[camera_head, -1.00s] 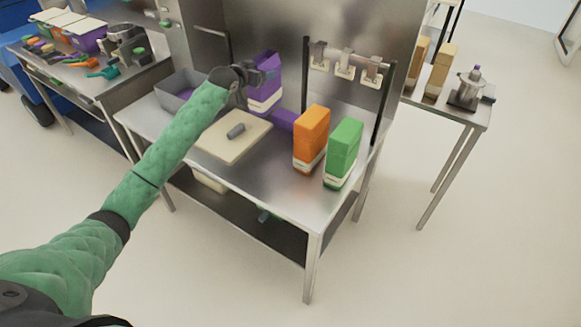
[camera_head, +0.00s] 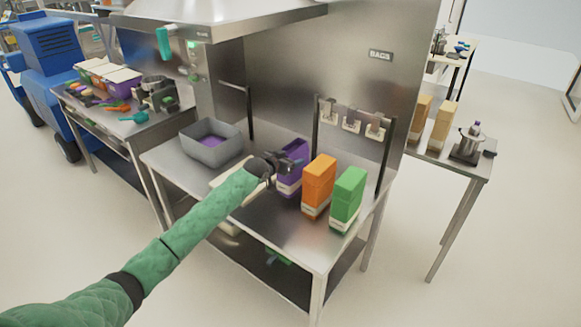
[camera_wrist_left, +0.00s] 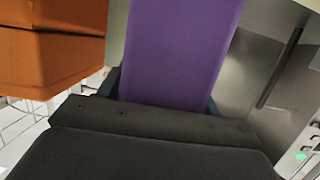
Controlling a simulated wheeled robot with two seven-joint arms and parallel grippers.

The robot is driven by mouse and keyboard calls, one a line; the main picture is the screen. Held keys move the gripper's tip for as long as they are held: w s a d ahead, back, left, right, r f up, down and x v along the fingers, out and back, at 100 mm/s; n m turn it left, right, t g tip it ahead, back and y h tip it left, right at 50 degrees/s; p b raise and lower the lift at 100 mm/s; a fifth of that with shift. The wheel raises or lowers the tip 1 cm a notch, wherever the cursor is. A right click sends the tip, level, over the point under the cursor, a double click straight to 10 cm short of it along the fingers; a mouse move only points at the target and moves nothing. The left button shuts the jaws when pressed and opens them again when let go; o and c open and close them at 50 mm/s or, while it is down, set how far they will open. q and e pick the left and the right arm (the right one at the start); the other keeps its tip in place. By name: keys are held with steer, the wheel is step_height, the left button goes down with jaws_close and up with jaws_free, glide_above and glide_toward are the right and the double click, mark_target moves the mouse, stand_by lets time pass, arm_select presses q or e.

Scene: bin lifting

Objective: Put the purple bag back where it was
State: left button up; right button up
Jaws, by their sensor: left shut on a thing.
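The purple bag (camera_head: 291,168) stands upright on the steel table, to the left of the orange bag (camera_head: 319,185) and the green bag (camera_head: 348,198). My left gripper (camera_head: 275,163) is shut on the purple bag from its left side. In the left wrist view the purple bag (camera_wrist_left: 180,50) fills the middle between the finger edges, and the orange bag (camera_wrist_left: 52,45) shows at the left. The bag's base is low, at or very near the table top; I cannot tell if it touches. My right gripper is not in view.
A grey bin (camera_head: 212,146) with something purple inside stands at the table's left. A pale cutting board (camera_head: 229,185) lies partly under my arm. A rack with clips (camera_head: 352,120) stands behind the bags. The front of the table (camera_head: 290,235) is clear.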

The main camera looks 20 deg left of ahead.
mark_target(287, 186)
arm_select(q)
step_height(287, 186, down, 4)
steer(key=shift+f+p, duration=0.1)
steer(key=shift+p, duration=0.7)
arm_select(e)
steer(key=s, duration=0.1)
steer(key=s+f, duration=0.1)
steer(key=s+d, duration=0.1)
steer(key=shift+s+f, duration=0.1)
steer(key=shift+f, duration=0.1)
arm_select(q)
steer(key=shift+w+a, duration=0.1)
steer(key=o, duration=1.1)
steer(key=shift+f, duration=0.1)
steer(key=shift+o, duration=0.4)
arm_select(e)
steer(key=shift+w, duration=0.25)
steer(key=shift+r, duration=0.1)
